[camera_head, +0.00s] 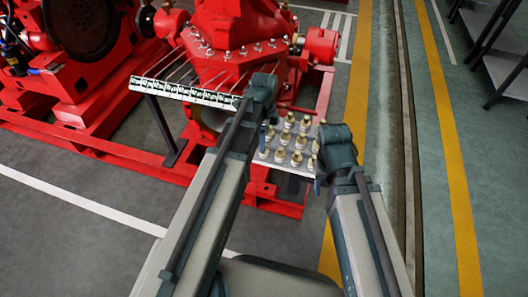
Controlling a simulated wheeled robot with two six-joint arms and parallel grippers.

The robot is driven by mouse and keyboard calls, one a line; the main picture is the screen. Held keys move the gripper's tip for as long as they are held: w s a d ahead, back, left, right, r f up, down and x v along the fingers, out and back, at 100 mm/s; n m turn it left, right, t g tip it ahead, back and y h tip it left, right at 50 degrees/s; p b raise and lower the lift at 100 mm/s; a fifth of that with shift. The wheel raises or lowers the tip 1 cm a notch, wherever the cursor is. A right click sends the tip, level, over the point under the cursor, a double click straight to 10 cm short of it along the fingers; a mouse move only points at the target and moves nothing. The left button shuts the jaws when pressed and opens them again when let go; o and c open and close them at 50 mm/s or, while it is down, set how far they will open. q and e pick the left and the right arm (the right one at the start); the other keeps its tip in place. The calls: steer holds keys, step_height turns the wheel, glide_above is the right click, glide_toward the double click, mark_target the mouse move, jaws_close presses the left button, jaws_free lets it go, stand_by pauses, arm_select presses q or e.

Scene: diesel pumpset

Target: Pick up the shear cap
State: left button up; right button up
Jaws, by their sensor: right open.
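Several small brass-coloured caps (297,159) stand upright in rows on a light tray (290,168); they look like the shear caps, but I cannot tell which one is meant. My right gripper (318,180) is at the tray's right edge, open and pointing down, with no cap visible in it. Its fingers are small and partly hidden by its wrist. My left gripper (266,138) points down at the tray's left edge, near the leftmost caps. Its fingers are too small and too covered by the arm to show whether they are apart.
A red pump (238,30) with a bolted flange stands behind the tray. A white and green strip (185,93) with several thin rods sits left of my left wrist. A red base frame (95,148) runs low at left.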

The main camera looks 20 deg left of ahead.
arm_select(q)
step_height(320, 180, down, 4)
steer(key=b, duration=0.3)
steer(key=shift+w+a+f, duration=0.1)
steer(key=shift+f, duration=0.1)
steer(key=shift+r, duration=0.1)
jaws_close()
